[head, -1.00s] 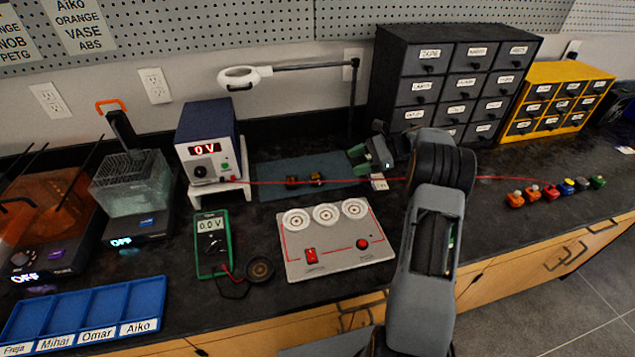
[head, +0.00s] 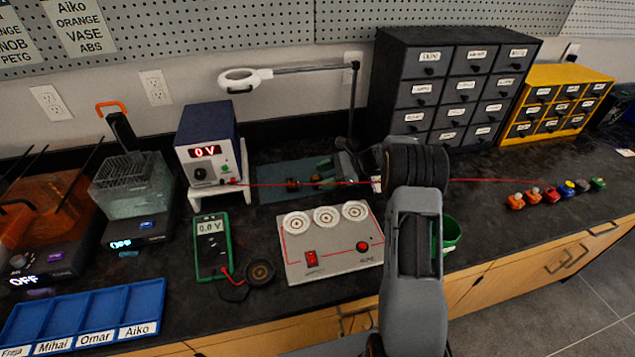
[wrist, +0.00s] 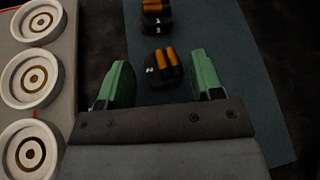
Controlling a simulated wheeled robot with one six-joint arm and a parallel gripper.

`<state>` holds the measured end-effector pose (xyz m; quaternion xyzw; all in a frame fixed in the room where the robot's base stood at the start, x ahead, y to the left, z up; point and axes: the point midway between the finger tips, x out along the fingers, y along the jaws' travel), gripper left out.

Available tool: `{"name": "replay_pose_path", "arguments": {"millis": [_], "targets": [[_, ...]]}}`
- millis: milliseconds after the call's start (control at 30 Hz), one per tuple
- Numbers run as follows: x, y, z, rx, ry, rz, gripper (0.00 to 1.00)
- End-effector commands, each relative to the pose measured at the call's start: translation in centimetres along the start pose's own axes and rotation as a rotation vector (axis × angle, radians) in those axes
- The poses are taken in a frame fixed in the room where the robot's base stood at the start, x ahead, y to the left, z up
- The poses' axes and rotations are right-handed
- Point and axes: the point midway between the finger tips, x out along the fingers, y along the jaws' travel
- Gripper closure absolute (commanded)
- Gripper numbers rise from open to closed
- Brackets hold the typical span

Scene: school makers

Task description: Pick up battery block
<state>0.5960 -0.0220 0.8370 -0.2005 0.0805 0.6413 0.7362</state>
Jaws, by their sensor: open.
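Two small black battery blocks with orange cells lie on a blue-grey mat (head: 269,184). In the wrist view the nearer block (wrist: 162,70) sits between my gripper's green fingers, with visible gaps on both sides. The farther block (wrist: 157,16) lies beyond the fingertips at the top edge, with digits on its front. My gripper (wrist: 160,62) is open and empty. In the head view the left block (head: 292,184) shows clear of my gripper (head: 320,174), which is low over the mat; the other block is mostly hidden by the fingers.
A grey panel with three round white holders (head: 327,216) stands in front of the mat. A power supply (head: 207,146) stands left, a lamp pole (head: 352,105) behind, dark drawers (head: 450,85) back right. A green cup (head: 451,234) shows beside my arm. A thin red line crosses the bench.

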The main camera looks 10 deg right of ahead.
Motion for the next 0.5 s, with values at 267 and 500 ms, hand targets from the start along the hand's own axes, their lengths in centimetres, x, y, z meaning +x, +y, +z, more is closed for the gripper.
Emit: {"name": "replay_pose_path", "arguments": {"millis": [267, 500], "targets": [[2.6, 0.0, 0.0, 0.001, 0.0, 0.0, 0.4], [2.6, 0.0, 0.0, 0.001, 0.0, 0.0, 0.5]]}}
